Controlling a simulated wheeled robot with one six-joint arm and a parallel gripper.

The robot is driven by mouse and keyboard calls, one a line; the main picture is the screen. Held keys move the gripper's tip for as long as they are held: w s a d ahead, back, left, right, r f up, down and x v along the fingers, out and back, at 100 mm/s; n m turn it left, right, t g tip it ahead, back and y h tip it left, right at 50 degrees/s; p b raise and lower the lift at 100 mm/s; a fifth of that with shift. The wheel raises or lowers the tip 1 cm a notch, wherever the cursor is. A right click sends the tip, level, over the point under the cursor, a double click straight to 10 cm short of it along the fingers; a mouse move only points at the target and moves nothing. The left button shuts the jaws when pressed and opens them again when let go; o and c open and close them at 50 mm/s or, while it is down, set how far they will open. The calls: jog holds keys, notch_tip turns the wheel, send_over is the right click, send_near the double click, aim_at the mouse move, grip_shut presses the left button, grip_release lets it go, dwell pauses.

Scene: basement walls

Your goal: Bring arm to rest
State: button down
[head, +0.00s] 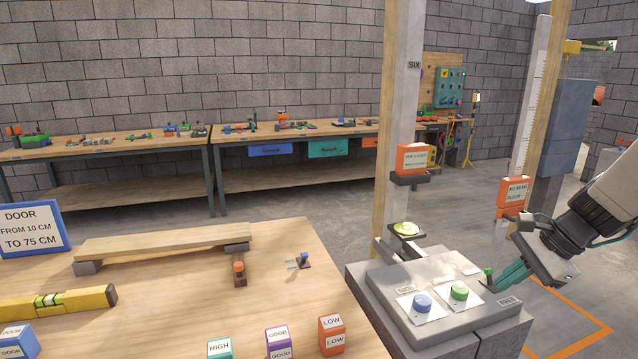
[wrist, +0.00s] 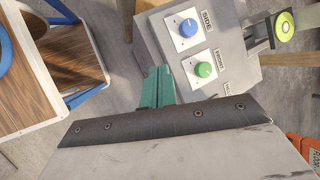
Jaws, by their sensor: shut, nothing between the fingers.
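My gripper (head: 498,277) comes in from the right in the head view. Its green fingers are together with nothing between them, just right of a grey control box (head: 385,296). They also show in the wrist view (wrist: 157,77), beside the box's edge. The box carries a blue knob (head: 423,303) and a green knob (head: 459,290) on white plates. In the wrist view the blue knob (wrist: 188,28) and green knob (wrist: 204,69) lie up and to the right of the fingers. I cannot tell whether the fingers touch the box.
A wooden table (head: 190,290) at the left holds a plank, a yellow level (head: 60,301) and labelled blocks. A wooden post (head: 395,120) rises behind the box. Workbenches (head: 300,133) line the back wall. Orange floor marking (head: 580,310) lies at the lower right.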

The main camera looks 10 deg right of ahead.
jog(key=s+a+r+n+g+h, duration=0.1)
jog(key=s+a+r+n+h, duration=0.1)
jog(key=s+a+n, duration=0.6)
jog(key=s+a+r+n+g+h, duration=0.1)
jog(key=s+a+r+n, duration=0.3)
jog(key=s+a+n, duration=0.4)
jog(key=shift+a+r+n+g+h, duration=0.15)
jog(key=shift+a+n+g+h, duration=0.15)
jog(key=shift+a+n+h, duration=0.7)
jog(key=shift+a+y, duration=0.25)
jog(key=shift+y, duration=0.05)
